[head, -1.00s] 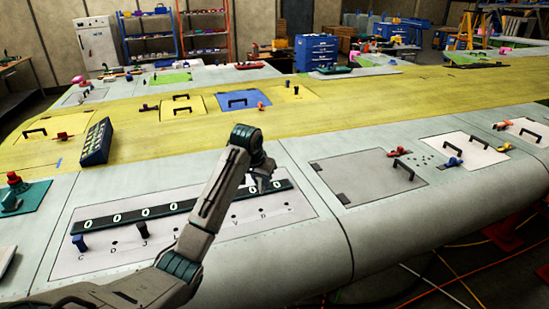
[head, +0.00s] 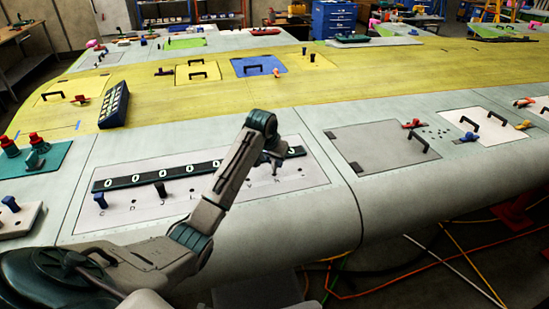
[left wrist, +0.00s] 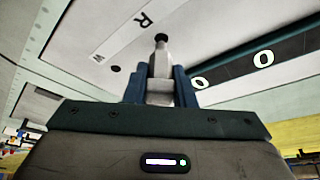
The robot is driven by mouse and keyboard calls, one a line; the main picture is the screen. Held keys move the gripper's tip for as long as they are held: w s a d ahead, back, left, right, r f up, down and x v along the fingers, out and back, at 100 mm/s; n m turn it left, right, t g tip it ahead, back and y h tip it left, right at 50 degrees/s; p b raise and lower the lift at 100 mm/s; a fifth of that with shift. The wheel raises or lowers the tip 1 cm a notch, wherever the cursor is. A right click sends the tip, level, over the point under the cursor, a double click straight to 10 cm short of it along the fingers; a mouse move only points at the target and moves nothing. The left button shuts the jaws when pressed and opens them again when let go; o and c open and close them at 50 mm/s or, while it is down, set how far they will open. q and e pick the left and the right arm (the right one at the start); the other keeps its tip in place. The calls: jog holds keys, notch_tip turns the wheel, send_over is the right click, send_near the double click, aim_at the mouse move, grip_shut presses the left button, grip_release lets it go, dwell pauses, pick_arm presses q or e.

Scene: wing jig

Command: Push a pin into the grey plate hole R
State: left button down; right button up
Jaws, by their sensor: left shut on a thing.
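The grey plate (head: 130,217) lies on the near wing panel, with a row of lettered holes below a dark strip of white zeros (head: 150,178). A blue pin (head: 100,201) and a black pin (head: 160,189) stand upright at its left part. My left gripper (head: 276,168) is over the plate's right part. In the left wrist view its blue fingers are shut on a pale pin (left wrist: 160,66) with a dark end. I cannot tell whether the end touches the plate. My right gripper is out of view.
A dark keypad-like box (head: 115,105) stands behind the plate's left end. A grey panel (head: 375,150) with a black handle lies to the right. A teal base (head: 45,160) with red knobs is at the far left.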

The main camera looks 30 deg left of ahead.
pick_arm(q)
jog(key=shift+f, duration=0.1)
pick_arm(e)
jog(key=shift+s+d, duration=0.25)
pick_arm(q)
jog(key=shift+f, duration=0.1)
jog(key=shift+f+b, duration=0.35)
jog(key=shift+f, duration=0.9)
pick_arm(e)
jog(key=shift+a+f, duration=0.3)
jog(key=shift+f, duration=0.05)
pick_arm(q)
jog(key=c, duration=1.1)
grip_release()
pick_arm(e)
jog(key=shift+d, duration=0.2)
